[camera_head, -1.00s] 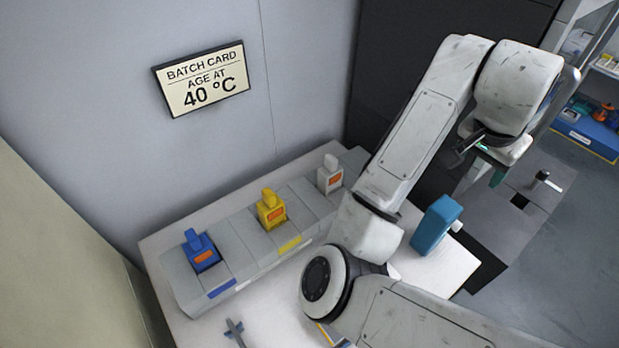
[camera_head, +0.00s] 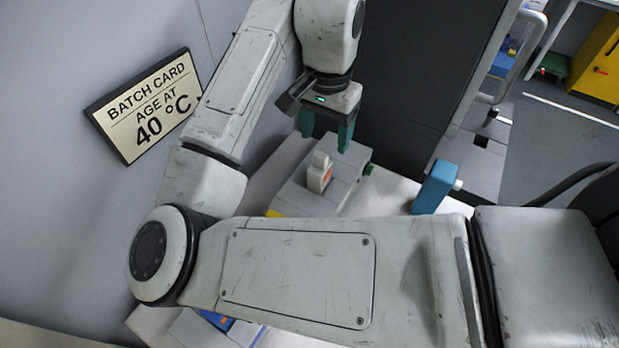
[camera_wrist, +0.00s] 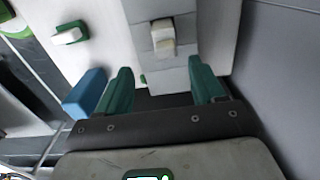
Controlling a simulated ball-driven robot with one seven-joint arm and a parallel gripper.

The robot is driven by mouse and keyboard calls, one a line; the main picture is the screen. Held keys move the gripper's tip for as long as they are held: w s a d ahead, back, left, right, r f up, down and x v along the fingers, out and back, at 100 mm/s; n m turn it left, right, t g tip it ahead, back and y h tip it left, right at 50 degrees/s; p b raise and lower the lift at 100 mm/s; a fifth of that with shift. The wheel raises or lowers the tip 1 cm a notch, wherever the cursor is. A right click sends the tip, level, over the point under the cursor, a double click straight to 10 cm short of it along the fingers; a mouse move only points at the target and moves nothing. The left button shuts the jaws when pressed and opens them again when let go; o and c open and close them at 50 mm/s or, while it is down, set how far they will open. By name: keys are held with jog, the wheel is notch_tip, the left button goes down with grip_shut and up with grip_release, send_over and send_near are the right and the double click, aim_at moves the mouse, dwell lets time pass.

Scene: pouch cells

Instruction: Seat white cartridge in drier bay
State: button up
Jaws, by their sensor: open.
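In the wrist view my gripper (camera_wrist: 160,66) has both fingers apart. A grey unit with a dark opening (camera_head: 481,141) stands at the right; I cannot tell whether it is the drier bay.
A blue block (camera_head: 434,187) with a white knob stands on the white table (camera_head: 385,192), right of the rack. A batch card (camera_head: 145,105) on the wall reads "Age at 40 °C". Open floor lies at the right.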

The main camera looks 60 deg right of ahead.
aim_at(320, 154)
jog(key=shift+w+f, duration=0.2)
jog(key=shift+f, duration=2)
jog(key=shift+w+f, duration=0.2)
jog(key=shift+f, duration=1.95)
grip_shut()
